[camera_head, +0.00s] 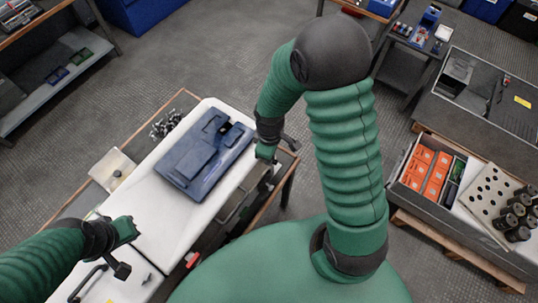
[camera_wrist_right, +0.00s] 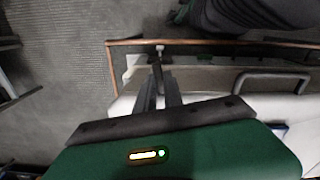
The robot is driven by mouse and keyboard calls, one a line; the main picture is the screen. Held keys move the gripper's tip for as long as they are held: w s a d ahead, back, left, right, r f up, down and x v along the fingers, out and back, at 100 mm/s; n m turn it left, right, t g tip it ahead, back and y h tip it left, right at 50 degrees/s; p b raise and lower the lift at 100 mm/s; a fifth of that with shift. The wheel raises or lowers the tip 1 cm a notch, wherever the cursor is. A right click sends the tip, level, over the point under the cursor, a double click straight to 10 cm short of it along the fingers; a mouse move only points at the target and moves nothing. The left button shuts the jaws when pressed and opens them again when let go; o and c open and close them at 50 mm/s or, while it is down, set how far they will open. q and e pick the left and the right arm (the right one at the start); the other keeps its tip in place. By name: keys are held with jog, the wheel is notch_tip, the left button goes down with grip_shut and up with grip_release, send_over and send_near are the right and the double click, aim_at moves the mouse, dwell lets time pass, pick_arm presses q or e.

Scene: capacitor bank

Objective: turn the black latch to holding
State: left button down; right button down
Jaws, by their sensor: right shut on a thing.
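My right gripper (camera_wrist_right: 158,72) reaches down at the near right end of the white cabinet in the right wrist view. Its two dark fingers come close together on a small dark piece, which looks like the black latch (camera_wrist_right: 157,62); the fingers cover much of it, so its angle cannot be told. In the head view my right gripper (camera_head: 266,154) is at the cabinet's right edge, and the latch is hidden there. My left gripper (camera_head: 127,228) hangs over the cabinet's left part, apart from any latch; its finger opening is not clear.
The white cabinet (camera_head: 150,225) carries a blue panel (camera_head: 205,153) on top. A grey handle (camera_wrist_right: 272,78) stands right of the fingers in the wrist view. A wooden-edged table (camera_wrist_right: 215,43) lies under the cabinet. A crate with orange boxes (camera_head: 425,172) stands at right. Open floor lies between.

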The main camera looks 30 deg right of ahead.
pick_arm(q)
jog(key=shift+r, duration=0.1)
pick_arm(e)
jog(key=shift+w+d+m, duration=0.1)
jog(key=shift+m, duration=1)
jog(key=c, duration=1.8)
grip_release()
pick_arm(q)
jog(key=shift+d, duration=0.1)
pick_arm(e)
jog(key=shift+o, duration=0.3)
